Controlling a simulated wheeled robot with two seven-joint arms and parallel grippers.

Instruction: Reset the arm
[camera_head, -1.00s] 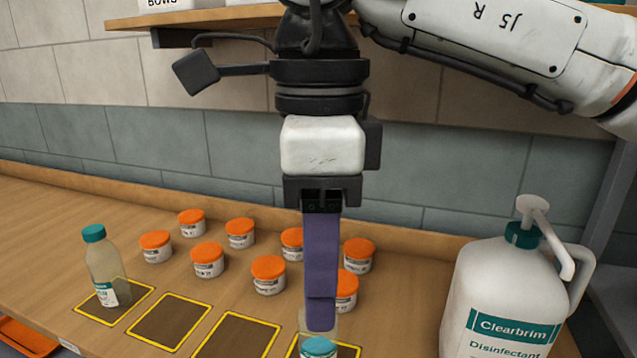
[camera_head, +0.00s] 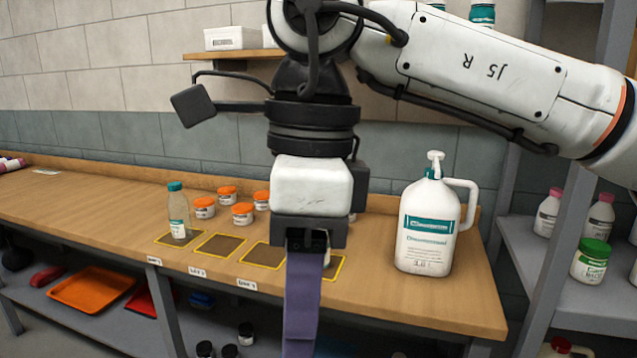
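My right arm comes in from the right, and my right gripper (camera_head: 301,335) hangs pointing down in front of the bench edge. Its purple fingers are seen side-on and overlap, so whether they are open or shut cannot be told. Nothing shows clearly between them. My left gripper is out of view. A clear bottle with a teal cap (camera_head: 179,218) stands upright on the leftmost yellow-outlined square. Something pale stands on the rightmost square (camera_head: 334,270), mostly hidden behind my gripper.
Orange-lidded jars (camera_head: 243,214) stand on the wooden bench (camera_head: 90,205) behind the squares. A large Disinfectant jug (camera_head: 427,227) stands at the bench's right end. A grey shelf unit (camera_head: 545,262) with bottles is at the right. An orange tray (camera_head: 92,290) lies below the bench.

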